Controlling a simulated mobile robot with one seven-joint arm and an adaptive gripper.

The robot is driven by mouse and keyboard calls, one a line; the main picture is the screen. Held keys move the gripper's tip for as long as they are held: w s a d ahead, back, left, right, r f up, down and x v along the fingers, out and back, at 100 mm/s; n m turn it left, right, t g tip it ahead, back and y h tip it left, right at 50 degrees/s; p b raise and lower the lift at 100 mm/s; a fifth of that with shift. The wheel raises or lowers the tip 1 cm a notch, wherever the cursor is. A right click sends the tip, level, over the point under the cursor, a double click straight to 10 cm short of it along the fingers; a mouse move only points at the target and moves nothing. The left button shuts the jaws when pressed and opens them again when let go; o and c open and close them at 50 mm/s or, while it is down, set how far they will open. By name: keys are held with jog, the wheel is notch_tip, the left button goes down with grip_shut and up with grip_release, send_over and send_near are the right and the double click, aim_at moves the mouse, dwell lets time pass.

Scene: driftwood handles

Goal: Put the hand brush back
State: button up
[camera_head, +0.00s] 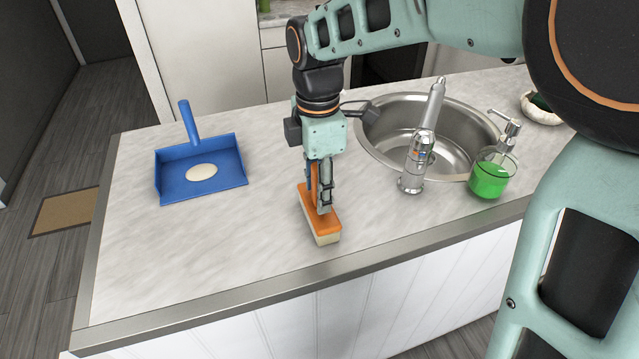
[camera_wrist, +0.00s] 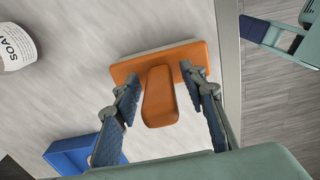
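The hand brush (camera_head: 322,228) lies bristles down on the countertop near its front edge, with an orange body and cream bristles. In the wrist view its orange handle (camera_wrist: 160,97) rises toward the camera, between my two fingers. My gripper (camera_head: 319,200) points down over the brush. In the wrist view my gripper (camera_wrist: 161,86) is open, with a gap on each side of the handle. A blue dustpan (camera_head: 172,186) with an upright handle sits to the left, holding a cream oval patch. Its edge also shows in the wrist view (camera_wrist: 68,155).
A white container marked SOAP (camera_wrist: 14,48) shows in the wrist view. The counter between dustpan and brush is clear.

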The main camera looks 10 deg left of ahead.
jog(key=shift+r, duration=0.1)
notch_tip(320, 180, up, 12)
jog(key=shift+r+p, duration=0.1)
jog(key=shift+p, duration=0.5)
